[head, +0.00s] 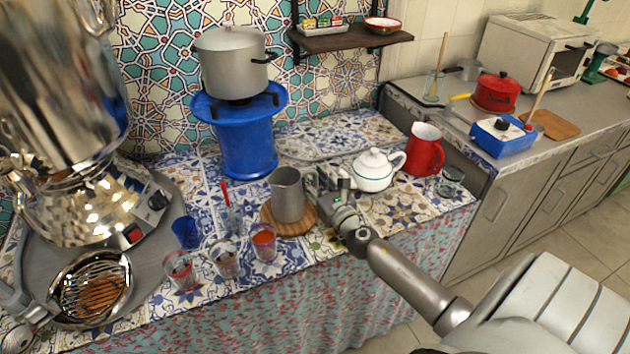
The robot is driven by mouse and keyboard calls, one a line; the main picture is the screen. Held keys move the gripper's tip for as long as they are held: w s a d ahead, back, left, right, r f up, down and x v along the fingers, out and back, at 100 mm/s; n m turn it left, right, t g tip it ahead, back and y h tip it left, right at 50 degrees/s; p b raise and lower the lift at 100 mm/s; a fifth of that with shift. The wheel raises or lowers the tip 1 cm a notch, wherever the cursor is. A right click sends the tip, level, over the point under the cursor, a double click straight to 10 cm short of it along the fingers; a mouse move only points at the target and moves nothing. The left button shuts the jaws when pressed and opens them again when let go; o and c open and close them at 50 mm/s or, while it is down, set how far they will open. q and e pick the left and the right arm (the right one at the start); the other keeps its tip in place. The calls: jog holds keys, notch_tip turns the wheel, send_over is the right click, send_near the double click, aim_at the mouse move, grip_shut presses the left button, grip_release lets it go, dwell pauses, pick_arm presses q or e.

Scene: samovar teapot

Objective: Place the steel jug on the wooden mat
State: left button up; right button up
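The steel jug (287,196) stands upright over the round wooden mat (294,229) on the tiled counter. Its base appears to be on the mat or just above it; a small gap cannot be ruled out. My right gripper (318,186) is at the jug's right side, by its handle. The fingers are small and partly hidden, so I cannot tell whether they are closed on the handle. My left gripper is not in view.
A white teapot (373,170) stands close right of my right gripper, with a red jug (424,150) beyond. A blue stand (246,140) with a pot (234,62) is behind. A large samovar (75,205) fills the left.

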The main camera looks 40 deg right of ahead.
jog(key=shift+r+p, duration=0.25)
jog(key=shift+p, duration=0.05)
jog(key=s, duration=0.3)
jog(key=s+a+b, duration=0.1)
jog(key=s, duration=0.3)
jog(key=s+b, duration=0.1)
jog(key=s, duration=0.2)
jog(key=shift+s+a+f, duration=0.25)
jog(key=shift+s+a, duration=0.1)
jog(key=shift+a, duration=0.05)
jog(key=shift+s+a+r, duration=0.1)
jog(key=shift+s+r, duration=0.05)
jog(key=shift+s, duration=0.45)
